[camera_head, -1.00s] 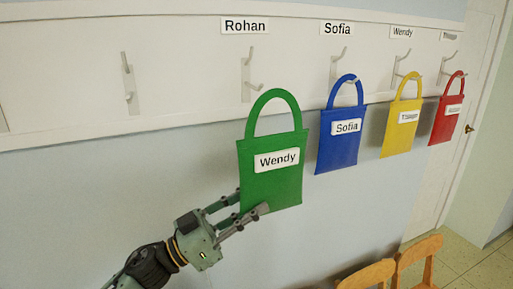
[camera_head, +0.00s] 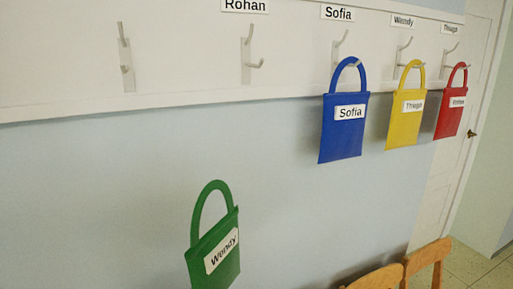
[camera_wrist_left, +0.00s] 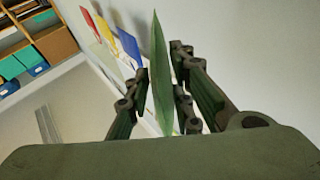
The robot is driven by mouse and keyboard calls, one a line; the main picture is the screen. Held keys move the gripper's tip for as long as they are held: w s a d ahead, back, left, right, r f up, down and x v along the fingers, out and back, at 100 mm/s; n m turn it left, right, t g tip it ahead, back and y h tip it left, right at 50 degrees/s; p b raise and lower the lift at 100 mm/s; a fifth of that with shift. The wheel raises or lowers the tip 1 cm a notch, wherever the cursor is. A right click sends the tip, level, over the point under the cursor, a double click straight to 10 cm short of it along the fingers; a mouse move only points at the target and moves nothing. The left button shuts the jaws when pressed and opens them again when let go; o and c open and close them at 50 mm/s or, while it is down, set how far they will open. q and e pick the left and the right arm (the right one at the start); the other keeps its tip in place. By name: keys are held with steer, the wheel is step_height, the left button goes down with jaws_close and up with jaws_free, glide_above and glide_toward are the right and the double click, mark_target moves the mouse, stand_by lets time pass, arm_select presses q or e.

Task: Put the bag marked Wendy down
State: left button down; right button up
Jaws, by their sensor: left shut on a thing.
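The green bag marked Wendy (camera_head: 217,256) is low in the head view, tilted, in front of the bare wall and clear of the hooks. Its lower edge is cut off by the frame. In the left wrist view the bag (camera_wrist_left: 158,75) shows edge-on between the fingers of my left gripper (camera_wrist_left: 160,100), which is shut on it. The left gripper is out of the head view. My right gripper is in neither view.
On the hook rail (camera_head: 185,95), a blue Sofia bag (camera_head: 343,140), a yellow Thiago bag (camera_head: 404,130) and a red Rohan bag (camera_head: 450,118) hang. The hook under Rohan (camera_head: 250,60) is empty. Wooden chairs (camera_head: 425,262) stand lower right. A shelf (camera_wrist_left: 45,40) shows in the wrist view.

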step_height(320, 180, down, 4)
steer(key=b, duration=0.3)
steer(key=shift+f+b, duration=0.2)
steer(key=shift+b, duration=0.2)
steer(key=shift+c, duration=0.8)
arm_select(q)
steer(key=s+a+f+n+t+y, duration=0.2)
steer(key=s+a+f+n+y, duration=0.3)
steer(key=s+a+f+y, duration=0.3)
step_height(320, 180, down, 3)
steer(key=shift+a+r+n+t+y, duration=0.1)
steer(key=shift+a+n+t+y, duration=0.35)
steer(key=shift+y, duration=0.75)
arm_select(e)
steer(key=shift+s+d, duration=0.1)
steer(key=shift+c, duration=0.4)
